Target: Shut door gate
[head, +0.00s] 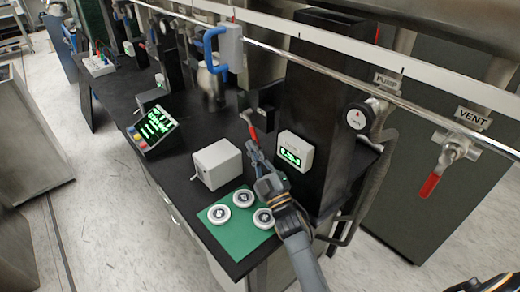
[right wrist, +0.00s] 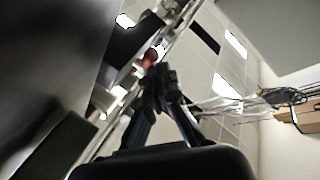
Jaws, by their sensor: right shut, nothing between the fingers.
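My right gripper (head: 254,146) is shut and empty. Its tip is just below a small red handle (head: 251,128) on a dark fitting beside the black column (head: 315,110). In the right wrist view the closed fingers (right wrist: 160,74) meet just below a blurred red spot (right wrist: 149,58), which looks like this handle. I cannot tell whether they touch. No part is clearly marked as the door gate, and I cannot tell whether a gate is open or shut.
A white box (head: 216,164) and a green mat (head: 215,213) with round metal pieces are left of my right arm. A small display (head: 294,151) is on the column. A long metal rail (head: 330,66) crosses above. A red-handled vent valve (head: 431,185) hangs at right.

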